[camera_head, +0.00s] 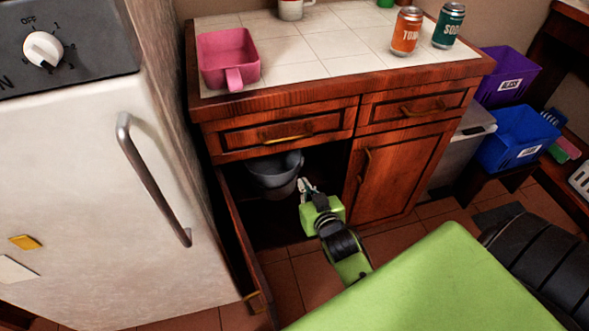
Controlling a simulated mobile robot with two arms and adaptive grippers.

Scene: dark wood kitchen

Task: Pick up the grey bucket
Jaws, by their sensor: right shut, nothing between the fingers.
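The grey bucket (268,172) sits inside the lower left compartment of the wooden cabinet, under the drawer. Its upper part shows; its lower part is in shadow. My right gripper (304,186) is at the cabinet opening, just right of the bucket. It is shut and holds nothing. Whether its fingertips touch the bucket's side I cannot tell. My left gripper is not in view.
The left cabinet door (238,245) stands open beside the white fridge (100,200). The right cabinet door (385,172) is shut. A pink container (228,55) and cans (407,30) stand on the tiled counter (325,50). Purple (507,75) and blue (515,137) bins are at right.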

